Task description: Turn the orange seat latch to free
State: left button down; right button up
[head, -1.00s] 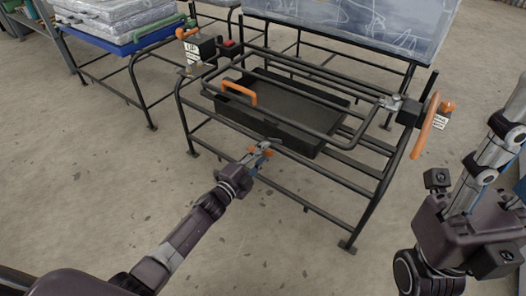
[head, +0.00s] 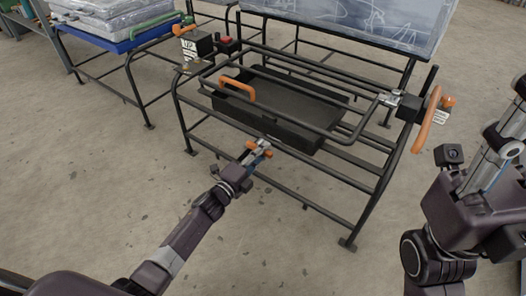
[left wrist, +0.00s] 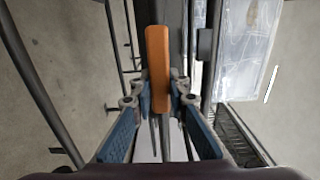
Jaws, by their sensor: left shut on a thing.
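The orange latch (head: 251,144) is at the front rail of the black tube frame, in the middle of the head view. My left gripper (head: 259,149) is at it, with the arm reaching up from the lower left. In the left wrist view the latch is an upright orange bar (left wrist: 158,62) between the two blue-padded fingers (left wrist: 160,108), which are shut on it. The fingers hide part of its lower end. My right arm stands at the right edge of the head view; its gripper is out of sight.
A dark tray (head: 285,118) with an orange handle (head: 238,89) sits inside the frame. A larger orange handle (head: 427,122) is at the frame's right end. A blue-topped rack (head: 130,43) with wrapped packs stands at upper left. The floor at left is clear.

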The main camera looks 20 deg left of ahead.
pick_arm(q)
jog(key=shift+f, duration=0.1)
jog(key=c, duration=1.8)
grip_release()
jog(key=shift+c, duration=0.2)
jog(key=v, duration=1.2)
